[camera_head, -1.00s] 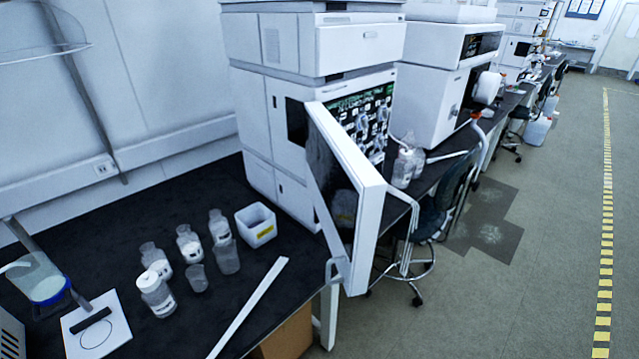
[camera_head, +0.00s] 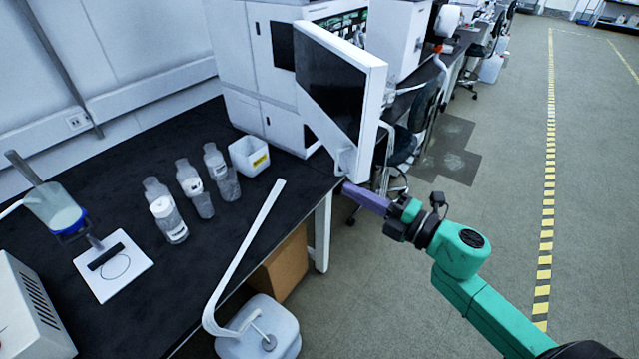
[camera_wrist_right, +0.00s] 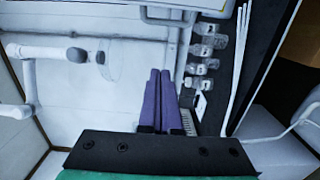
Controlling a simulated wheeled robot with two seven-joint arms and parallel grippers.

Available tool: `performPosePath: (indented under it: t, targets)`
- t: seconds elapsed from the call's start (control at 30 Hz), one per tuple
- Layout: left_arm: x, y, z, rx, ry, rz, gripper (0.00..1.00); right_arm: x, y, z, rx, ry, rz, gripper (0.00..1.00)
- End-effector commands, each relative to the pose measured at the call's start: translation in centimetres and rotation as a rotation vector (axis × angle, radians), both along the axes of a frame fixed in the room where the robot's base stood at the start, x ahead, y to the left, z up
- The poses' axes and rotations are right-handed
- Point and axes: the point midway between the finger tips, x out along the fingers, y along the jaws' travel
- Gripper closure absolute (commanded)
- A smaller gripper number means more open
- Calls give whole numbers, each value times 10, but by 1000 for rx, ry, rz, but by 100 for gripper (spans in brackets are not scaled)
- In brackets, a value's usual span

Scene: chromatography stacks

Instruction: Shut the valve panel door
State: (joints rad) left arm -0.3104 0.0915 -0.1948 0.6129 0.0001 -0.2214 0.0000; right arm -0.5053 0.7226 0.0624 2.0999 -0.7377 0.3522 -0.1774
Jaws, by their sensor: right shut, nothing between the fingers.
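The valve panel door (camera_head: 375,112) is a white-framed panel with a dark window. It stands open, swung out from the front of the white instrument stack (camera_head: 245,75) at the bench edge. My right gripper (camera_head: 349,188) has purple fingers, shut and empty, by the door's lower corner. I cannot tell whether the fingertips touch the door. In the right wrist view the fingers (camera_wrist_right: 160,78) lie together with nothing between them, and the door cannot be made out clearly. My left gripper is not in view.
On the black bench (camera_head: 130,215) stand several bottles, a white bin (camera_head: 249,155) and a stirrer plate (camera_head: 113,265). A white bent tube (camera_head: 245,255) runs over the bench's front edge to a white canister (camera_head: 258,328). A chair (camera_head: 408,125) is behind the door. The floor at right is open.

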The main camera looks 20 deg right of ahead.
Motion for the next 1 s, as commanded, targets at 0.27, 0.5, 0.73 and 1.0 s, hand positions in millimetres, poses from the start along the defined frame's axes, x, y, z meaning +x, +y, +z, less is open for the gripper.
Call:
performPosePath:
  t: [0.27, 0.5, 0.73, 1.0]
  targets:
    - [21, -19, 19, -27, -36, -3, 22, 34, 23, 8, 4, -6, -3, 100]
    - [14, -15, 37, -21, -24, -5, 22, 77, 55, 8, 6, -2, -4, 100]
    - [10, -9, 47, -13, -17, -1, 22, 79, 26, 3, 3, 5, -6, 100]
    - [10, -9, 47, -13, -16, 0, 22, 79, 18, 1, 4, 2, -4, 100]
